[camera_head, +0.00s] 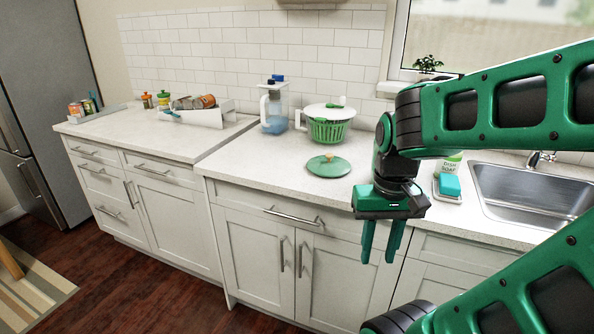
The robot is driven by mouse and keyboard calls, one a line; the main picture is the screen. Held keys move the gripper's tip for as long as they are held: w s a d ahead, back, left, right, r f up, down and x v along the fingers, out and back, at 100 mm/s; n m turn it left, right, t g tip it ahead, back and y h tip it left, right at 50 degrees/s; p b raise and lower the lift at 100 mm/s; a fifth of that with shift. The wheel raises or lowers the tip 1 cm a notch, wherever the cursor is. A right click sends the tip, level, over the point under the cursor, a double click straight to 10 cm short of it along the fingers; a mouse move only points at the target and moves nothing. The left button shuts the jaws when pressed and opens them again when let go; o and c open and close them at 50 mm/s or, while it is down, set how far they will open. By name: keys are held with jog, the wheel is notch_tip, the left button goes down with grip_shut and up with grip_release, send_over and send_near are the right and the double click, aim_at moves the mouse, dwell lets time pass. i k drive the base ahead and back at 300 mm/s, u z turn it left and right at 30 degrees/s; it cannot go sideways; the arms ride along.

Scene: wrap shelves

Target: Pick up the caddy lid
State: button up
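A round green lid with a small tan knob (328,166), which looks like the caddy lid, lies flat on the white counter (262,172) near its front edge. My gripper (378,261) hangs in front of the counter, to the right of the lid and lower in the picture, apart from it. Its two green fingers point down with a gap between them, and nothing is held. No caddy that clearly matches the lid shows.
A green basket with a white lid (328,127) and a blue-and-clear pitcher (273,112) stand behind the lid.

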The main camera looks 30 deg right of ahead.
aim_at(329, 166)
jog(key=z, duration=0.1)
jog(key=k, duration=0.4)
jog(key=z, duration=0.55)
jog(key=i, duration=0.2)
